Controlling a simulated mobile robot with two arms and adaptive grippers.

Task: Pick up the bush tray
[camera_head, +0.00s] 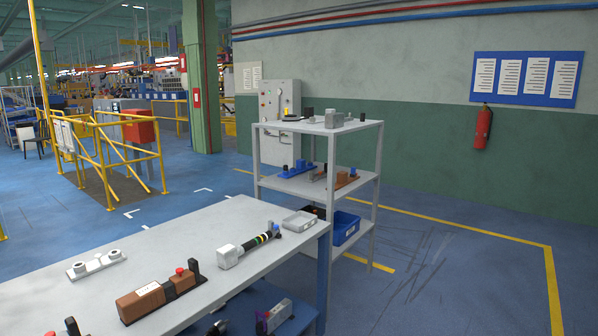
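A small grey open tray (300,222) sits on the far right corner of the light grey workbench (215,229). It looks like the bush tray, but no label shows, and its contents are too small to make out. A blue tool end lies just to its left. Neither of my grippers is in view.
A shelf rack (350,130) stands behind the tray, with a blue bin (346,231) low down. Floor at right is clear.

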